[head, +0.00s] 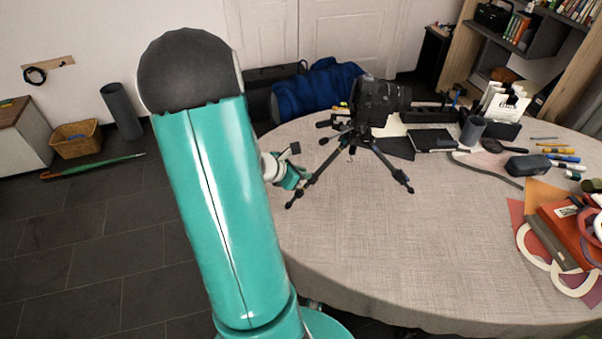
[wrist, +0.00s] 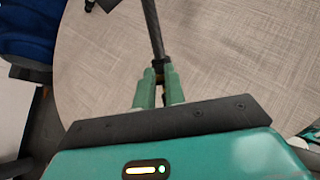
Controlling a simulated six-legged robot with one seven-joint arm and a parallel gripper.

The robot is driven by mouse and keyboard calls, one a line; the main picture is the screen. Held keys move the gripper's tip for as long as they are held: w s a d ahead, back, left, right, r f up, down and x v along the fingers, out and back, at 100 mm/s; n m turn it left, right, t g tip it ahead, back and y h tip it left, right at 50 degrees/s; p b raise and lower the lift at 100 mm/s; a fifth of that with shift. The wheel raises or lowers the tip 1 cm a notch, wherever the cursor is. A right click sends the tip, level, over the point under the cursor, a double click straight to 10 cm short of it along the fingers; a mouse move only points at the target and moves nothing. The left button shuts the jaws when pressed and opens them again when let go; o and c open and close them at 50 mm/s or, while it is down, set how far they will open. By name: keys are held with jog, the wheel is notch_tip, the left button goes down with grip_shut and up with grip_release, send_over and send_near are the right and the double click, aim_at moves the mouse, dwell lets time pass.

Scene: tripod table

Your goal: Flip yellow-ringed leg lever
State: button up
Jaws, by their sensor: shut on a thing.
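A small black tripod (head: 322,168) stands on the round cloth-covered table with a black camera (head: 377,101) on top. Its legs are spread. My gripper (head: 300,180) is low at the left front leg, reaching in from the left. In the wrist view, the dark leg (wrist: 153,30) runs down to a black joint between the two green fingers of my gripper (wrist: 159,78). The fingers are shut on a small part at this joint, where the leg lever sits. A little dull yellow shows between them. The fingers hide most of the lever, so its position cannot be told.
The table (head: 400,255) is bare in front of the tripod. A notebook (head: 432,140), a dark case (head: 528,165), pens and a red book (head: 570,235) lie to the right. A blue bundle (head: 315,90) is behind the table.

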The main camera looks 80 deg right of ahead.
jog(key=shift+o, duration=0.2)
jog(key=shift+s+d+r, duration=0.3)
jog(key=shift+d+r, duration=0.05)
dwell(0.7)
jog(key=shift+c, duration=0.2)
jog(key=o, duration=0.5)
jog(key=r+v, duration=0.1)
jog(key=v, duration=0.5)
jog(key=shift+s+d, duration=0.35)
dwell(0.8)
